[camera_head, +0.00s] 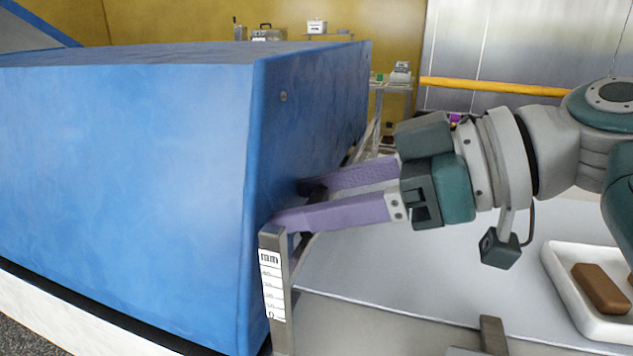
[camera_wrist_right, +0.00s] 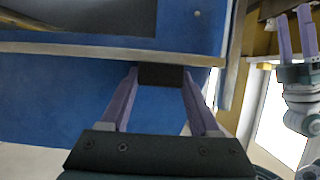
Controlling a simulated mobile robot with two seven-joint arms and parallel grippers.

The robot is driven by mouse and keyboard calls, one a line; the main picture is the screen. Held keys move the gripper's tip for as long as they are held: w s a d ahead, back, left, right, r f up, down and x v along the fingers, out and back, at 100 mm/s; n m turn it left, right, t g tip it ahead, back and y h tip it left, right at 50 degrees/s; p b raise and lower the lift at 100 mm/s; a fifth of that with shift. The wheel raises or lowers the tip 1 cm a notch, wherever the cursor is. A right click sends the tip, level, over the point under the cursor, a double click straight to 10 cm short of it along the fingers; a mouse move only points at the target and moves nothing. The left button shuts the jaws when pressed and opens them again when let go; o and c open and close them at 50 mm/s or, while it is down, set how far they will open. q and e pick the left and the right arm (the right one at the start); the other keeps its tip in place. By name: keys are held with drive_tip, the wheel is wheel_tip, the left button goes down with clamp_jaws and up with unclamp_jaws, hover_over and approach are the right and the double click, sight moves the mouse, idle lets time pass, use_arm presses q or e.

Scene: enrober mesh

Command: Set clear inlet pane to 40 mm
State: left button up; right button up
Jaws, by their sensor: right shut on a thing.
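My right gripper (camera_head: 290,205) reaches in from the right to the end of the blue machine housing (camera_head: 130,180). In the right wrist view its purple fingers (camera_wrist_right: 158,82) are shut on a dark block-shaped grip (camera_wrist_right: 160,75), which I take to be the pane's grip. The clear inlet pane itself cannot be made out. An upright post (camera_head: 271,236) with a white mm scale (camera_head: 273,285) stands just below the fingertips, 0 at its bottom; the other numbers are too small to read. My left gripper (camera_wrist_right: 295,35) shows only in the right wrist view, its fingers apart and empty.
A pale flat surface (camera_head: 385,270) lies below my right arm. A white tray (camera_head: 567,285) with a brown bar (camera_head: 601,288) stands at the right. A yellow rail (camera_head: 490,87) runs along the back. The blue housing blocks the left side.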

clamp_jaws()
idle(0.3)
